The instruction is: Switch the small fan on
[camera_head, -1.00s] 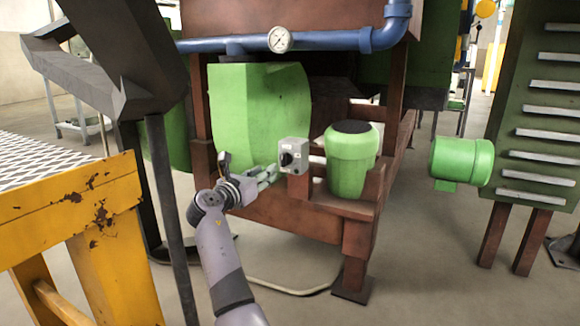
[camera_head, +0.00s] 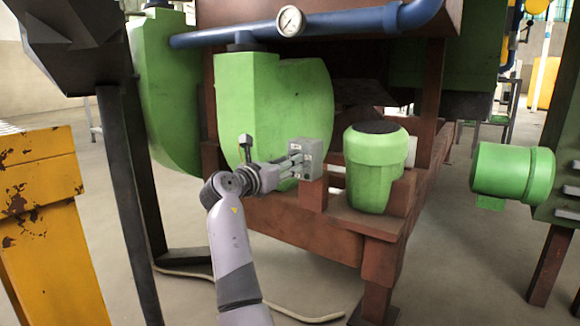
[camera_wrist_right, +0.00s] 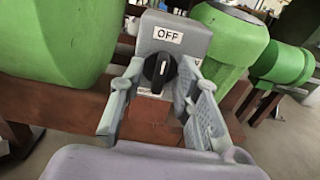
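A grey switch box (camera_head: 308,152) stands on the rust-red frame, in front of a green fan-shaped housing (camera_head: 270,100). In the right wrist view the box (camera_wrist_right: 188,38) carries an "OFF" label above a black rotary knob (camera_wrist_right: 158,72). The white mark on the knob points about upwards, toward that label. My right gripper (camera_head: 297,168) is at the box front. In the wrist view its fingers (camera_wrist_right: 160,76) are open, one on each side of the knob, with a small gap visible at the left. In the head view the gripper hides the knob. My left gripper is out of view.
A green rounded canister (camera_head: 372,170) stands just right of the box. A blue pipe (camera_head: 340,22) with a gauge (camera_head: 291,21) runs above. A dark post (camera_head: 128,200) and a yellow rusty structure (camera_head: 45,220) stand left.

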